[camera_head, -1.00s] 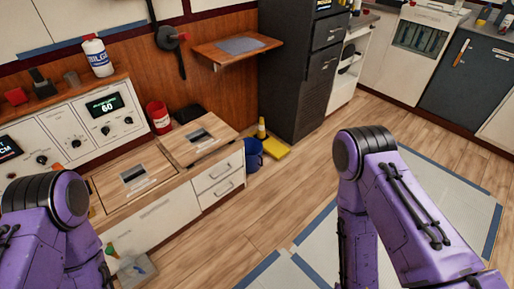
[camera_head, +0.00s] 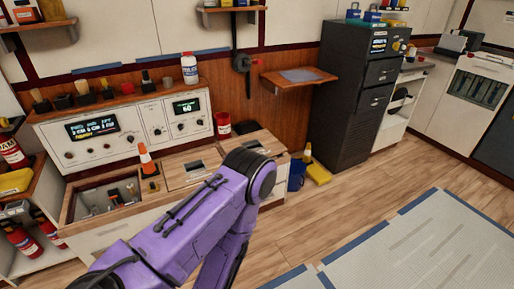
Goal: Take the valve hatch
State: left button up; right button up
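A low wooden-topped bench stands below the control panel. Its top has a closed wooden lid (camera_head: 190,170) with a dark recess, and another lid (camera_head: 262,141) to its right, partly hidden by my purple arm. At the left end is an open compartment (camera_head: 108,196) with small items inside. I cannot tell which of these is the valve hatch. One purple arm of mine crosses the front of the bench, its elbow over the right part. Neither gripper shows in this view.
A red can (camera_head: 223,124) stands behind the bench. Fire extinguishers (camera_head: 22,240) stand at the left. A blue bucket (camera_head: 296,174) and yellow wet-floor item (camera_head: 317,171) are on the floor.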

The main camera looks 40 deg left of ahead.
aim_at(262, 142)
jog(key=u, duration=0.1)
jog(key=i, duration=1.65)
jog(key=u, duration=0.7)
jog(key=i, duration=0.85)
jog(key=u, duration=1.45)
jog(key=i, duration=0.75)
jog(key=u, duration=0.75)
